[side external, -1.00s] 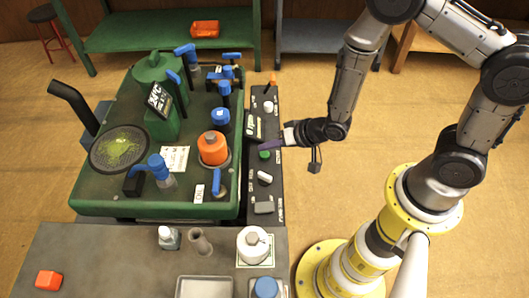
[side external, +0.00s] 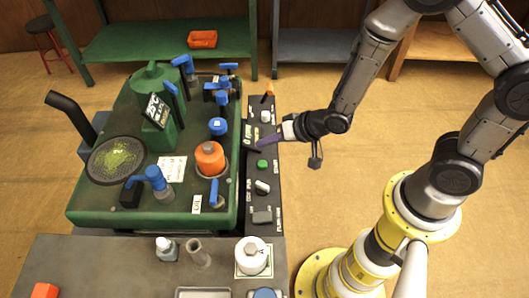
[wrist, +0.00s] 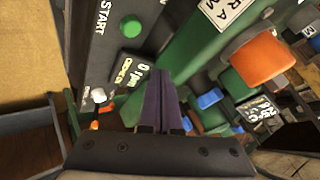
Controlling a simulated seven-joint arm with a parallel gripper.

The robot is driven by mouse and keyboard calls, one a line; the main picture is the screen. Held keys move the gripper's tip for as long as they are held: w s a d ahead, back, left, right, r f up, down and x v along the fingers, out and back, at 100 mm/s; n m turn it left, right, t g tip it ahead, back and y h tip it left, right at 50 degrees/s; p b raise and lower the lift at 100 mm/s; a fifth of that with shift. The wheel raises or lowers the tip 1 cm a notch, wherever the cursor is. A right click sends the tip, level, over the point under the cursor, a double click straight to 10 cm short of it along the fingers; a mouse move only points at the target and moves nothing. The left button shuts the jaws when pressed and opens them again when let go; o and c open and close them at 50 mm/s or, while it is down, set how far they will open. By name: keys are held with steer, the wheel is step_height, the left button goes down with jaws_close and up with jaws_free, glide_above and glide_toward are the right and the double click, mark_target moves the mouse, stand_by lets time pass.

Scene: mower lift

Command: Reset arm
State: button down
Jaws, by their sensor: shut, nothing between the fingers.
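My gripper (side external: 268,141) is shut and empty, its purple fingers pointing left over the black control panel (side external: 262,196) beside the green machine. The fingertips are near a small dark display (side external: 249,134) on the panel; I cannot tell whether they touch it. In the wrist view the closed fingers (wrist: 162,85) are in the middle, with the display (wrist: 129,73) to their left. A green button (wrist: 130,25) sits beyond, and it also shows in the side view (side external: 262,164) below the gripper.
The green machine (side external: 110,209) carries blue valve handles, an orange cap (side external: 209,157) and a round mesh (side external: 117,160). A grey bench (side external: 120,255) in front holds a white canister (side external: 251,254) and other small items. Open floor lies right of the panel.

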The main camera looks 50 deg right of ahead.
steer(key=w+d+r+t, duration=0.2)
steer(key=w+r+t, duration=0.15)
steer(key=r, duration=0.85)
steer(key=s+d+r+h, duration=0.1)
steer(key=s+d+r, duration=0.15)
steer(key=r, duration=0.45)
steer(key=s+d+r+h, duration=0.1)
steer(key=s+d+r, duration=0.15)
steer(key=r, duration=0.45)
steer(key=s+d+f+n+g, duration=0.1)
steer(key=s+n+g, duration=0.1)
steer(key=s, duration=0.8)
steer(key=s+d+f+n+g+h, duration=0.1)
steer(key=s+d+f+n+g, duration=0.1)
steer(key=s, duration=0.8)
steer(key=shift+n+g, duration=0.5)
steer(key=shift+g, duration=0.75)
